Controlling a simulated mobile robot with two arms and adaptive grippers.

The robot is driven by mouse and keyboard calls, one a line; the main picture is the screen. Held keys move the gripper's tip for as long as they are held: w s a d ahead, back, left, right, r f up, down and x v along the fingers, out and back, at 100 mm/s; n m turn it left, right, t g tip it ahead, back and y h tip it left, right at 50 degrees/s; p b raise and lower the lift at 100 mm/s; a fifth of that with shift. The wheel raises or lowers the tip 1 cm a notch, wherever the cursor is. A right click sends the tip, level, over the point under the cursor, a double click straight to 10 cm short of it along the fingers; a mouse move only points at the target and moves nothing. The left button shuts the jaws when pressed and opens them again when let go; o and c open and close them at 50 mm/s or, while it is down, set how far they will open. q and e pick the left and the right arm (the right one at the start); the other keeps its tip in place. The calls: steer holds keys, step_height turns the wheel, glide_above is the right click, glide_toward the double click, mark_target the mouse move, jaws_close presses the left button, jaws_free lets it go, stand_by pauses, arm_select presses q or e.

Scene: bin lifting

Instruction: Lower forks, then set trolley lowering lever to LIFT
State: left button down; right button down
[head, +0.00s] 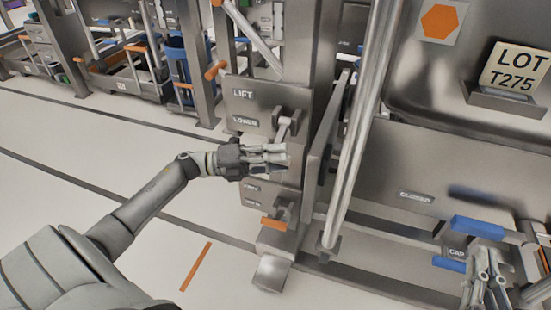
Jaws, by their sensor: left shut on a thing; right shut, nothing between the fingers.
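The trolley lowering lever (284,130) is a grey metal arm on the post's side panel. It hangs down from its pivot beside the LOWER label (245,120); the LIFT label (243,94) is above. My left gripper (279,155) is shut at the lever's lower end, and its fingers hide the grip there. My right gripper (487,291) is shut and empty at the bottom right, in front of a blue handle. I cannot make out the forks clearly.
A second lever with an orange grip (274,223) sits lower on the post. A bright diagonal metal tube (362,125) stands right of the post. A grey bin (460,65) bears a LOT T275 card (515,68). Open floor (90,165) lies left.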

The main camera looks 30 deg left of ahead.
arm_select(q)
steer(key=shift+a+f, duration=0.1)
steer(key=shift+f, duration=0.25)
steer(key=c, duration=1.2)
jaws_free()
steer(key=shift+w, duration=0.2)
steer(key=shift+r, duration=0.1)
steer(key=shift+s, duration=0.1)
steer(key=v, duration=1.2)
